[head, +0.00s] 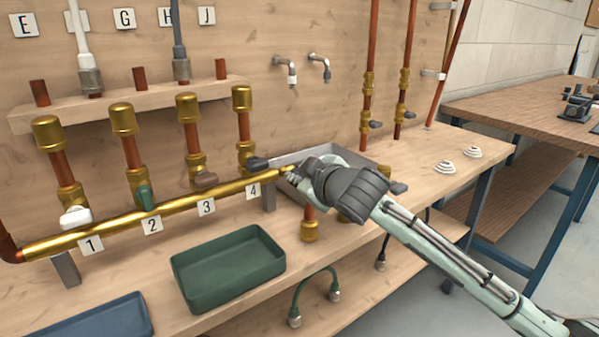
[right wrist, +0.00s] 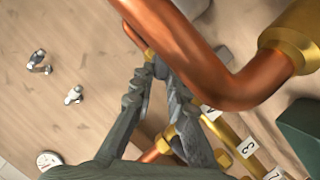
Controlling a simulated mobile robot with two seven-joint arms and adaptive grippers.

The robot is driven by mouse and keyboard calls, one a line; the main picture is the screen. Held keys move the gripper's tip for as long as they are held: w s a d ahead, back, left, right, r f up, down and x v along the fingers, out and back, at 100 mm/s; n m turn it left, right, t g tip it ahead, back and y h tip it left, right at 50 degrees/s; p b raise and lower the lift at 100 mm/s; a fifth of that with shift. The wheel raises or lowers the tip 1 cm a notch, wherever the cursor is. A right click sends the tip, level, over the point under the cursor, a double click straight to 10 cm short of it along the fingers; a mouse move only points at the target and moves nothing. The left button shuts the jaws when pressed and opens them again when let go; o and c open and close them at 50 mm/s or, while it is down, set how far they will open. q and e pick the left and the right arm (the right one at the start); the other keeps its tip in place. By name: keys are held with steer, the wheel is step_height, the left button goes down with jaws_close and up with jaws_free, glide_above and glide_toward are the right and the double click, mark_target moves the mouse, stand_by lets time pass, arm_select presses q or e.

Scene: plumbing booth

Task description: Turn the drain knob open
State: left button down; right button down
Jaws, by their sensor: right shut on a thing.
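The brass manifold pipe (head: 180,211) runs across the bench, with tags 1, 2, 3 and 4 along it. My right gripper (head: 288,172) is at the pipe's right end, shut on what appears to be the drain knob. The knob is mostly hidden by the fingers and wrist in the head view. In the right wrist view, the fingers of my right gripper (right wrist: 160,72) close together beside a small brass part (right wrist: 149,54). I cannot tell how far the knob is turned. My left gripper is not in view.
A bent copper pipe (right wrist: 205,62) passes close to the fingers in the right wrist view. A grey tray (head: 288,158) is behind my gripper. A green tray (head: 228,268) and a blue tray (head: 100,318) are in front.

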stand_by(0.3)
steer(key=c, duration=1.5)
jaws_free()
steer(key=shift+s, duration=0.15)
steer(key=v, duration=1.1)
steer(key=shift+s+d, duration=0.15)
steer(key=shift+s, duration=0.2)
steer(key=shift+r, duration=0.1)
